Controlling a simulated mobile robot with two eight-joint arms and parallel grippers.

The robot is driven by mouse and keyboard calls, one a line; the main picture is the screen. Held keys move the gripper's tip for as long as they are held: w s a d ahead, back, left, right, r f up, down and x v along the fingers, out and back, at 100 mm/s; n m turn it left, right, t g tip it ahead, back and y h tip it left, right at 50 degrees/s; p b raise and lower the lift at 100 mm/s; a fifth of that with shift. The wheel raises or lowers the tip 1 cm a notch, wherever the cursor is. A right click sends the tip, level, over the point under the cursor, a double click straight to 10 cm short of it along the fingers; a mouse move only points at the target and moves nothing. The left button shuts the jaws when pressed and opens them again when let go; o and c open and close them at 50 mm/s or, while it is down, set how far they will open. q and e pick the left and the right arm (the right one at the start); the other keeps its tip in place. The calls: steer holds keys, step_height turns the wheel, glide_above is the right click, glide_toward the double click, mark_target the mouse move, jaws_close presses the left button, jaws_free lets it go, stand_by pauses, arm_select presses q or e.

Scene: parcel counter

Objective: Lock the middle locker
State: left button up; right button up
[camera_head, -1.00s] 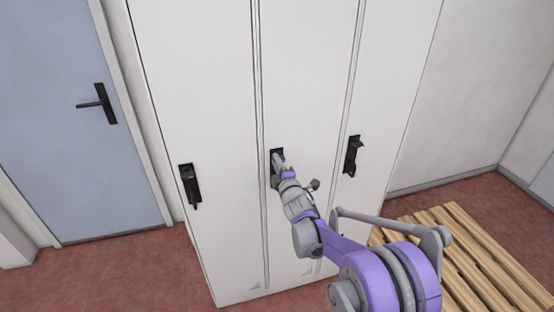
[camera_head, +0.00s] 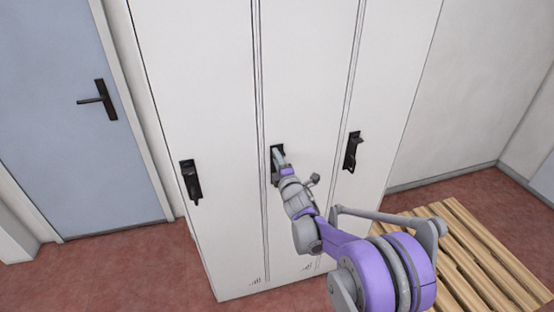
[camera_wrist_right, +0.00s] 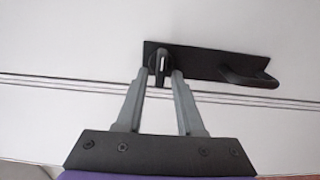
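The middle locker (camera_head: 305,90) has a flat white door that looks closed. Its black lock plate (camera_head: 275,151) is partly hidden behind my right gripper (camera_head: 279,160). In the right wrist view the plate (camera_wrist_right: 205,66) lies crosswise, with a dark oval knob (camera_wrist_right: 158,64) bearing a pale mark and a curved handle (camera_wrist_right: 255,74) to its right. The fingertips of my right gripper (camera_wrist_right: 158,74) are apart, one on each side of the knob. Narrow gaps seem to show beside it, so firm contact is not clear. My left gripper is not in view.
The left locker (camera_head: 195,90) and right locker (camera_head: 395,70) have similar black handles (camera_head: 191,182) (camera_head: 352,151). A blue door (camera_head: 65,120) stands at the left. A slatted wooden bench (camera_head: 470,255) is at the lower right. Red floor shows around the lockers.

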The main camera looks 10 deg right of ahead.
stand_by(0.3)
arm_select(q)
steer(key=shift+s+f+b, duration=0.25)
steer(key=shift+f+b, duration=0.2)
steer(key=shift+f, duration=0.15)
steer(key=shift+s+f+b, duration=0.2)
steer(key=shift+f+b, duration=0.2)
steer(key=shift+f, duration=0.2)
arm_select(e)
steer(key=s, duration=1)
steer(key=shift+s+d, duration=0.2)
steer(key=shift+s, duration=0.2)
steer(key=s+f+m+g, duration=0.3)
steer(key=s+m, duration=0.3)
steer(key=s, duration=0.5)
steer(key=s+a+f+m+g, duration=0.1)
steer(key=s+f+m+g, duration=0.3)
steer(key=s, duration=0.8)
steer(key=s+f+m+g, duration=0.4)
steer(key=s+m, duration=0.4)
steer(key=s, duration=0.4)
steer(key=shift+a+f+m+g+h, duration=0.1)
steer(key=shift+a+m+g+h, duration=0.25)
steer(key=shift+g, duration=0.45)
